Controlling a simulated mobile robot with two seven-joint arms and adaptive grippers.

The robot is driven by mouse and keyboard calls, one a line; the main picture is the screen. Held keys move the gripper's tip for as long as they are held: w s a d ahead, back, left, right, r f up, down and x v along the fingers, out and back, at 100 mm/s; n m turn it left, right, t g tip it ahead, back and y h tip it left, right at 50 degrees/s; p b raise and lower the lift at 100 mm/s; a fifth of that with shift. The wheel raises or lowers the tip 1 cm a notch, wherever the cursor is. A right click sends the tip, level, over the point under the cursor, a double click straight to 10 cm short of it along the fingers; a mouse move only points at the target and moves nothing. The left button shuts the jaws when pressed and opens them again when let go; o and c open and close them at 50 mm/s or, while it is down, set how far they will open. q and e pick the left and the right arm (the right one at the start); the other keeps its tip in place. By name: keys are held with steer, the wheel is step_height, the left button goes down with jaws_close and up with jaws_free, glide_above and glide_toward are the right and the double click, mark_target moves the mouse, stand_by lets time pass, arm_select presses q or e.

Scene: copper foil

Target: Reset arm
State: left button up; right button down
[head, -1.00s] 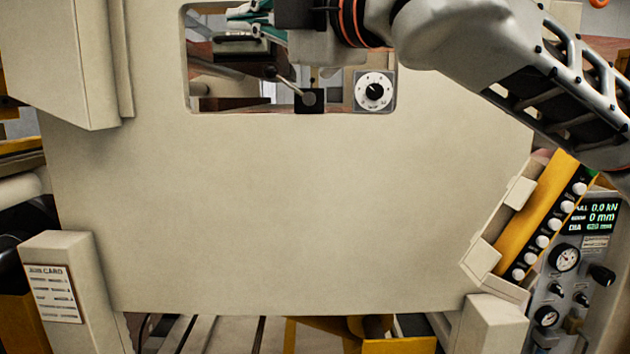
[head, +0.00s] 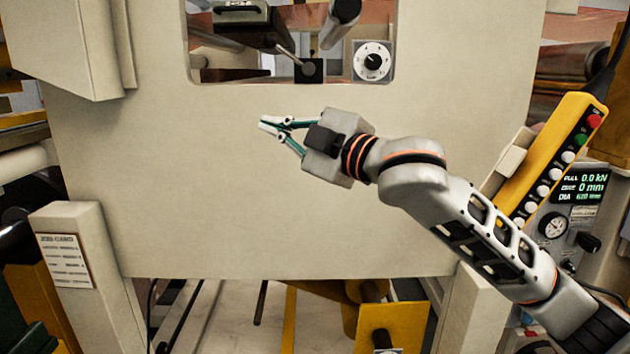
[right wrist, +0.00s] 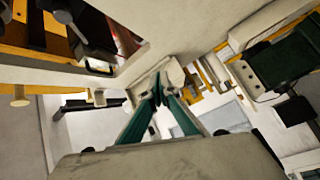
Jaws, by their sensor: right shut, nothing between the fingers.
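My right gripper (head: 264,124) is in front of the large beige machine panel (head: 230,200), just below the panel's window opening. Its arm comes in from the right and the fingers point left. It is empty, with the fingertips together. In the right wrist view the green-sided fingers (right wrist: 160,88) meet at their tips with nothing between them. My left gripper is not seen in the head view.
A black-knobbed lever (head: 308,70) and a white dial (head: 373,61) sit at the window. A yellow button pendant (head: 552,160) and a gauge panel (head: 568,215) stand at the right, close to my right arm. A white card (head: 64,260) is on the left post. The panel's middle is clear.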

steer(key=w+d+f+m+t+h, duration=0.1)
steer(key=w+d+f+m, duration=0.2)
steer(key=f, duration=0.7)
steer(key=d+f+m+h, duration=0.1)
steer(key=d+f+m, duration=0.25)
steer(key=f, duration=0.75)
steer(key=s+d+f+m+h, duration=0.2)
steer(key=d+f+m, duration=0.15)
steer(key=f, duration=0.75)
steer(key=s+d+f+m+h, duration=0.3)
steer(key=d+f, duration=0.1)
steer(key=f, duration=0.8)
steer(key=s+d+f+m+g+h, duration=0.1)
steer(key=s+d+f, duration=0.4)
steer(key=s+f, duration=0.4)
steer(key=s+d+f+m+g+h, duration=0.1)
steer(key=s+d+f+m+h, duration=0.1)
steer(key=s+d+f, duration=0.3)
steer(key=s+d+f+m+g+h, duration=0.1)
steer(key=s+d+f, duration=0.4)
steer(key=s+f, duration=0.8)
steer(key=shift+f+m+g+h, duration=0.3)
steer(key=shift+m+h, duration=0.3)
steer(key=shift+h, duration=0.1)
